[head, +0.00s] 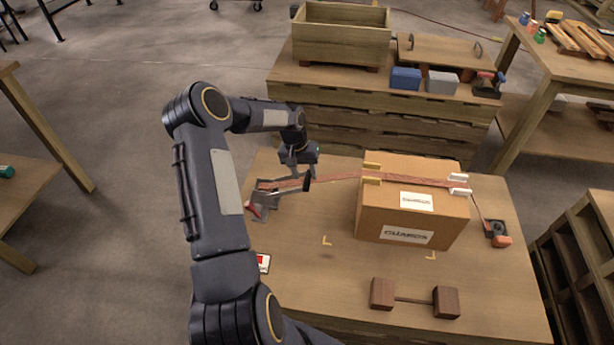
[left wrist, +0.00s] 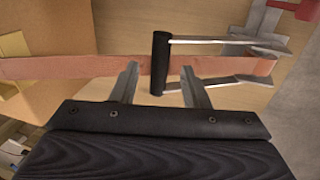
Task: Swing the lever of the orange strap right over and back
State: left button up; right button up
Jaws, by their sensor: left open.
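The orange strap (head: 335,177) runs from a metal ratchet (head: 263,196) on the table's left side up over the cardboard box (head: 412,205). The ratchet's lever is two metal side arms joined by a black grip (head: 306,182). In the left wrist view the black grip (left wrist: 160,62) lies across the strap (left wrist: 90,67), with the lever's arms reaching right to the ratchet. My left gripper (head: 298,172) is open above the strap. In its wrist view its fingertips (left wrist: 160,68) stand on either side of the grip; contact is not visible. My right gripper is out of view.
White and yellow corner guards sit under the strap on the box. A black and orange device (head: 497,232) lies right of it. A brown wooden piece (head: 414,299) with two blocks lies at the front. A pallet-like bench (head: 300,72) with a wooden crate (head: 340,51) stands behind.

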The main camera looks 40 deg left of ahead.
pick_arm(q)
jog(key=shift+w+d+f, duration=0.1)
jog(key=shift+d+f, duration=0.1)
jog(key=shift+f, duration=0.9)
grip_shut()
